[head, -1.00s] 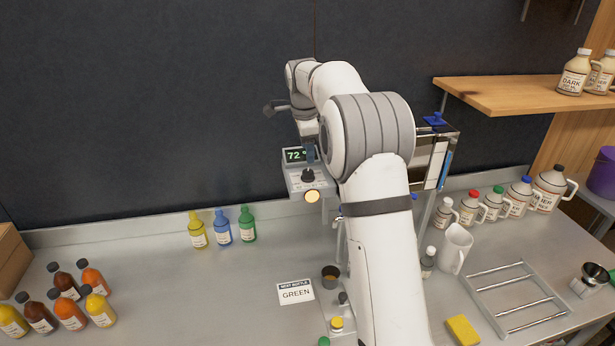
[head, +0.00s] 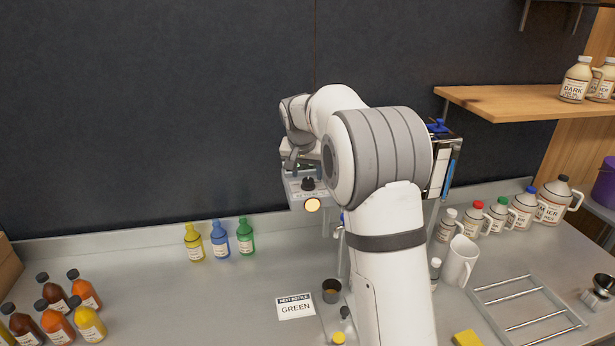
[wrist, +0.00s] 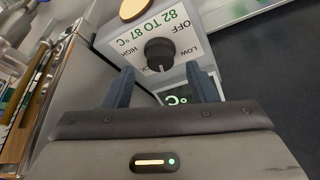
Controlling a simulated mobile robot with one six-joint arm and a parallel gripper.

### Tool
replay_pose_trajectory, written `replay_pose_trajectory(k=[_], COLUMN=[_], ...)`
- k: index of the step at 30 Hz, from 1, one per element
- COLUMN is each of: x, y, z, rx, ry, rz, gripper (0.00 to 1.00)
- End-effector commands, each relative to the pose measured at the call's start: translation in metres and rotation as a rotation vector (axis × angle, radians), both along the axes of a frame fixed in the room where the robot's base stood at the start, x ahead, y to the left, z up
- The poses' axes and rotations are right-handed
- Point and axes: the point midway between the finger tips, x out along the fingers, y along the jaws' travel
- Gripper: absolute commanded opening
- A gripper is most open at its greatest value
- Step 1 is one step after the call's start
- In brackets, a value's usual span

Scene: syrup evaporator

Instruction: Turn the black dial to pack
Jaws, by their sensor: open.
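The black dial (wrist: 160,53) is a round knob on the white face of the control box (wrist: 185,25); both also show in the head view, as the dial (head: 308,184) and the box (head: 296,196). Around it I read OFF, LOW, HIGH and 82 TO 87 °C. A small pale mark shows on the dial's lower edge in the wrist view. My gripper (wrist: 160,73) is open, its two blue-grey fingers to either side just below the dial, with nothing between them. I cannot tell whether they touch it.
A lit round amber lamp (head: 312,205) is on the box. A green-lit display (wrist: 178,98) is partly hidden behind my fingers. Yellow, blue and green bottles (head: 220,240) stand left on the bench. A GREEN card (head: 295,307) and a small cup (head: 331,290) lie below.

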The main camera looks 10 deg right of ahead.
Motion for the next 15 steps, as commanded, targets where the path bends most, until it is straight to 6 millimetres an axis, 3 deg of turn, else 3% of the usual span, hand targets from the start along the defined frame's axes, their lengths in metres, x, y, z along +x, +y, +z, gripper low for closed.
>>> replay_pose_trajectory(k=[6,15], x=[0.008,0.009], y=[-0.004,-0.004], z=[-0.021,-0.025], rx=[0.001,0.0], ry=[0.001,0.0], rz=[-0.001,-0.001], gripper=[0.52,0.52])
